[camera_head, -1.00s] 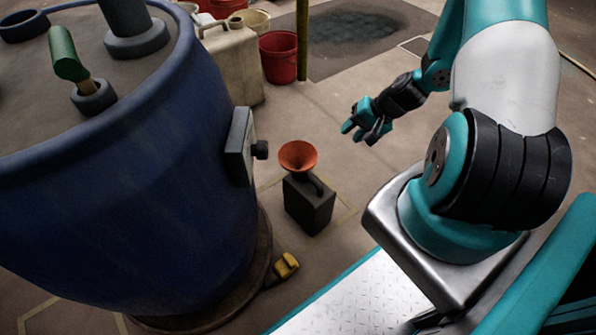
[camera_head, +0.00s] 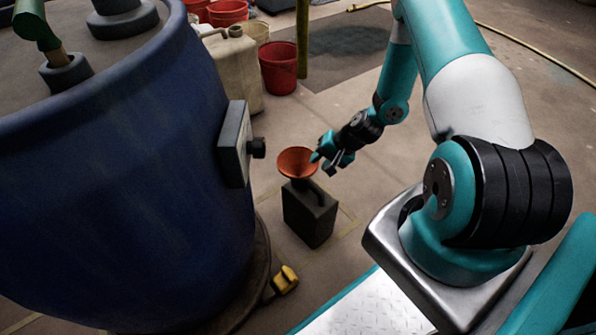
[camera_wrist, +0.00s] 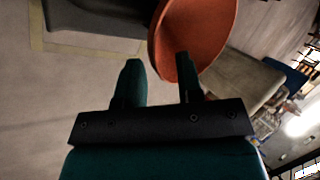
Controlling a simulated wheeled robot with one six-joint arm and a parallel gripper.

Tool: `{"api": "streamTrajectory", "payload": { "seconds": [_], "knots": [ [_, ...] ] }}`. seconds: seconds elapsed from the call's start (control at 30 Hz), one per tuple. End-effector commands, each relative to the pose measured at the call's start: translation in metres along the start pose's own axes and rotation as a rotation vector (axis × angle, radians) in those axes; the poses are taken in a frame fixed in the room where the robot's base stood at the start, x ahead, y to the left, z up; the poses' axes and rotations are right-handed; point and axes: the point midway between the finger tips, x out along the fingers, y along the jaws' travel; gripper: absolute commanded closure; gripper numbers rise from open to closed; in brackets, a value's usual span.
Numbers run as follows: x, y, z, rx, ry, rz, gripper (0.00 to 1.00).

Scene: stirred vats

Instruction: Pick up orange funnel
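The orange funnel (camera_head: 296,163) sits wide mouth up in the top of a dark grey canister (camera_head: 310,215) on the floor, beside the blue vat. My gripper (camera_head: 322,160) is at the funnel's right side, close to its rim. In the wrist view the funnel (camera_wrist: 200,32) is at the top, with its rim edge beside the right finger. My gripper (camera_wrist: 158,82) shows two teal fingers spread apart with floor between them. The right finger overlaps the rim in the picture; I cannot tell whether it touches.
The large blue vat (camera_head: 130,190) with a grey box (camera_head: 234,145) on its side stands close left of the funnel. A beige jerrycan (camera_head: 235,68) and red buckets (camera_head: 279,68) stand behind. A yellow object (camera_head: 285,279) lies by the vat's base. Floor right of the canister is clear.

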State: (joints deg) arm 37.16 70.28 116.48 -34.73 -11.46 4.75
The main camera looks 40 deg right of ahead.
Motion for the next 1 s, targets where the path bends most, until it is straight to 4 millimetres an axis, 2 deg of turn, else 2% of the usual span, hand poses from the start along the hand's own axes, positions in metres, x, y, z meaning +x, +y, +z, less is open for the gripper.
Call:
{"api": "streamTrajectory", "payload": {
  "seconds": [0.03,0.13,0.37,0.5,0.53,1.0],
  "knots": [
    [0.014,0.003,0.0,-0.003,-0.002,0.0,0.66],
    [0.025,0.002,0.0,-0.002,-0.002,0.0,0.66],
    [0.025,0.0,0.0,0.001,0.0,0.0,0.66],
    [0.025,0.0,0.0,0.0,0.0,0.0,0.96],
    [0.025,0.0,0.0,0.0,0.0,0.0,1.0],
    [0.019,-0.004,-0.001,0.0,0.001,0.0,1.0]
  ]
}}
